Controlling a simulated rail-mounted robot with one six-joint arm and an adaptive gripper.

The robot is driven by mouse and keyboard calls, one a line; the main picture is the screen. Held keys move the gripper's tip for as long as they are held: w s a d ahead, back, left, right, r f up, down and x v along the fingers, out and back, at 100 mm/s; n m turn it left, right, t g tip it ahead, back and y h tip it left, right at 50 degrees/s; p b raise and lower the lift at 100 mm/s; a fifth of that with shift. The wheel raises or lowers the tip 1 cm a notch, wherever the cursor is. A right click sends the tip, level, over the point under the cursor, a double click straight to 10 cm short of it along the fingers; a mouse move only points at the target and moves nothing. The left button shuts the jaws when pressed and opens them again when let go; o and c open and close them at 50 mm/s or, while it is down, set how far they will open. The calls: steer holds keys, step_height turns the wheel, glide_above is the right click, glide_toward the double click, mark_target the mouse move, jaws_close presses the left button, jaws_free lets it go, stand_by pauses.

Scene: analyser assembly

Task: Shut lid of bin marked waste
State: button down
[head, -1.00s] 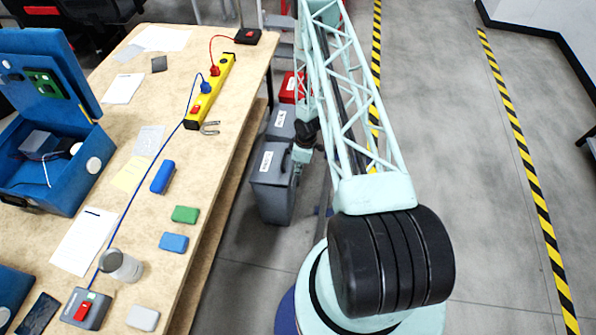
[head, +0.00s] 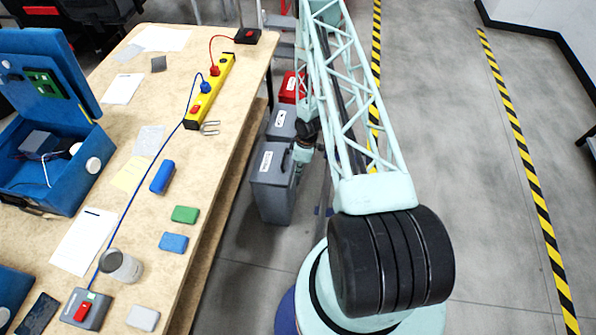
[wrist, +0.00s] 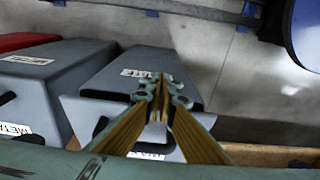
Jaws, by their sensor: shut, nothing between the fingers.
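The nearest grey bin (head: 273,198) stands on the floor beside the table. Its lid (head: 270,170) looks down on the bin, with a white label that is too small to read in the head view. In the wrist view this lid (wrist: 110,78) lies under my gripper, its label upside down and hard to read. A second label on the bin is partly hidden by the fingers. My gripper (wrist: 162,88) is shut and empty, its tips over the lid. I cannot tell whether they touch it. In the head view my gripper is mostly hidden beside the bin.
A second grey bin (head: 281,125) and a red bin (head: 291,88) stand in line behind. In the wrist view, a label reading METAL is at the lower left. The wooden table (head: 215,175) borders the bins on the left. Open floor (head: 470,200) lies right of my arm.

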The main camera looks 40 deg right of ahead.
steer(key=s+d+r+b, duration=0.1)
steer(key=s+d+r, duration=0.2)
steer(key=s+d, duration=0.2)
steer(key=shift+s+r, duration=0.4)
steer(key=shift+s, duration=0.7)
steer(key=shift+d, duration=0.1)
